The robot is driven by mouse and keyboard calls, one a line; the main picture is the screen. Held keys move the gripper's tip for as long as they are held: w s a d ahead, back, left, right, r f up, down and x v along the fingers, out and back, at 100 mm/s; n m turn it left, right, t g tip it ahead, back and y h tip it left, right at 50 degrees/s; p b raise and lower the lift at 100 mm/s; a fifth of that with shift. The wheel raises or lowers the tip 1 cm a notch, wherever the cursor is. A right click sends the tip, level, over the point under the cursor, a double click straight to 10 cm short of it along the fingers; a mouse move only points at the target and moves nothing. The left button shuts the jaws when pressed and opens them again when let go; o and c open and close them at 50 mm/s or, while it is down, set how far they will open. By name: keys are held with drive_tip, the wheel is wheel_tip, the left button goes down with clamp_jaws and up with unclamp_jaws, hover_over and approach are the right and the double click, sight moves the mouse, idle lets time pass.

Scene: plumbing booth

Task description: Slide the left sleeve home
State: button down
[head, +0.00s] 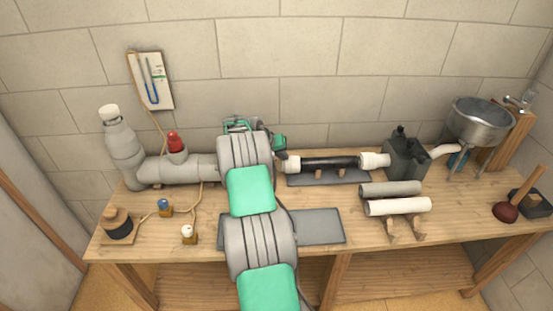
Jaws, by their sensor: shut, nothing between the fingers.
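A cream sleeve (292,163), the left one, sits around the left end of a black pipe (330,162). A second cream sleeve (375,160) is at the pipe's right end. My gripper (279,148) is just left of and behind the left sleeve, partly hidden by my own arm. Its fingers are shut with nothing held; I cannot tell whether they touch the sleeve. A grey pipe (195,167) comes from the left. Its meeting with the left sleeve is hidden behind my arm.
Wooden blocks on a dark mat (300,180) are under the black pipe. A grey tank (405,158) and a steel basin (482,122) are at right. Loose grey (390,189) and white (398,206) tubes lie in front. A plunger (508,210) stands near the right edge.

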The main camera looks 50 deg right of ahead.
drive_tip(key=shift+s+d+f+b, duration=0.15)
drive_tip(key=shift+s+d+b, duration=0.15)
drive_tip(key=shift+s+d, duration=0.65)
drive_tip(key=shift+a, duration=0.1)
drive_tip(key=shift+s, duration=0.1)
drive_tip(key=w+a+r, duration=0.5)
drive_tip(key=a+r, duration=0.2)
drive_tip(key=a, duration=0.3)
drive_tip(key=p+x, duration=0.2)
drive_tip(key=x, duration=0.6)
drive_tip(key=shift+s+d, duration=0.15)
drive_tip(key=shift+d, duration=0.1)
drive_tip(key=s+d+p, duration=0.1)
drive_tip(key=s+d, duration=0.1)
drive_tip(key=shift+s+d+f+p, duration=0.3)
drive_tip(key=shift+d+p, duration=0.05)
drive_tip(key=shift+s+d+f, duration=0.15)
drive_tip(key=shift+s+d, duration=0.05)
drive_tip(key=shift+d, duration=0.05)
